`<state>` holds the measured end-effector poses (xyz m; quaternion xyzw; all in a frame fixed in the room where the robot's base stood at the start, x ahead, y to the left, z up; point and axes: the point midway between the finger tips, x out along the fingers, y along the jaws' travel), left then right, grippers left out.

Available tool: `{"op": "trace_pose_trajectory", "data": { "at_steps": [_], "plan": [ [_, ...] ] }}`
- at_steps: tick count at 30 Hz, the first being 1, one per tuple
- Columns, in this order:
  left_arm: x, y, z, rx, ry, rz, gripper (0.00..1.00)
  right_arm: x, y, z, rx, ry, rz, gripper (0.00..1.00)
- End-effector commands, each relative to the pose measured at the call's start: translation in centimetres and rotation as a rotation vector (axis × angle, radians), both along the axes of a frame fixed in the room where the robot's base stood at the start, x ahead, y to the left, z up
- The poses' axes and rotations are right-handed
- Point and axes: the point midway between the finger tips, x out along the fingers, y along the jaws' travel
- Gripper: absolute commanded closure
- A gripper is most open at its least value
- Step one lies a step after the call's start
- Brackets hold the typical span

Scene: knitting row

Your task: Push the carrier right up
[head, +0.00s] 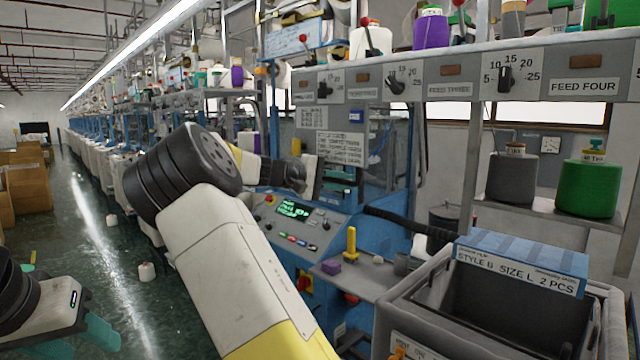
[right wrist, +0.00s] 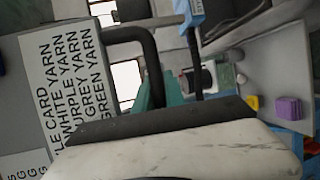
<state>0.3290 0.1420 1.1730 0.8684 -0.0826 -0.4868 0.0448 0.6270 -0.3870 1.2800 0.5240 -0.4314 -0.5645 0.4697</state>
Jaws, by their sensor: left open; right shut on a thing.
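The carrier cannot be made out for certain. In the right wrist view a dark curved handle (right wrist: 150,58) runs down between the teal fingers of my right gripper (right wrist: 152,97). That gripper is shut on the handle; the grip itself is partly hidden by the gripper's own body. In the head view my right arm reaches across to the front of the blue knitting machine (head: 345,235), and its fingers are hidden there. My left gripper (head: 80,334) is open and empty at the lower left, over the floor and away from the machine.
A control panel (head: 295,212) with a lit green screen sits below my right wrist. A yarn card (right wrist: 75,85) hangs close to the right gripper. A grey bin (head: 425,310) stands at the lower right. A purple block (head: 331,267) lies on the small shelf. The left aisle floor is mostly clear.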

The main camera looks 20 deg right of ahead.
Motion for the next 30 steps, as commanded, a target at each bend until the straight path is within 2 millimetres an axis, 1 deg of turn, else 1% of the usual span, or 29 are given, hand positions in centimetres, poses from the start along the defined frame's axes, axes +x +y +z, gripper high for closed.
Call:
{"op": "trace_pose_trajectory", "data": {
  "at_steps": [1,2,3,5,14,17,20,27,30],
  "plan": [
    [0.0,0.0,0.0,0.000,0.000,0.000,0.52,0.1,-0.1,0.9,-0.014,-0.008,0.003,1.00],
    [0.0,0.0,0.0,0.000,0.000,0.000,0.52,0.1,-0.2,0.9,-0.014,-0.009,0.002,0.84],
    [0.0,0.0,0.0,0.000,0.000,0.000,0.52,0.1,-0.1,0.9,-0.013,-0.009,0.002,0.76],
    [0.0,0.0,0.0,0.000,0.000,0.000,0.52,0.1,-0.1,0.8,-0.012,-0.009,0.003,0.64],
    [0.0,0.0,0.0,0.000,0.000,0.000,0.52,0.1,-0.1,0.5,-0.008,-0.006,0.003,0.64],
    [0.0,0.0,0.0,0.000,0.000,0.000,0.52,0.1,0.2,0.5,-0.008,-0.005,0.004,0.64],
    [0.0,0.0,0.0,0.000,0.000,0.000,0.52,0.1,1.3,0.7,-0.008,-0.006,0.004,0.64],
    [0.0,0.0,0.0,0.000,0.000,0.000,0.52,0.2,5.4,1.5,-0.009,-0.006,0.006,0.64],
    [0.0,0.0,0.0,0.000,0.000,0.000,0.52,0.2,6.6,1.7,-0.009,-0.006,0.006,0.64]
  ]
}}
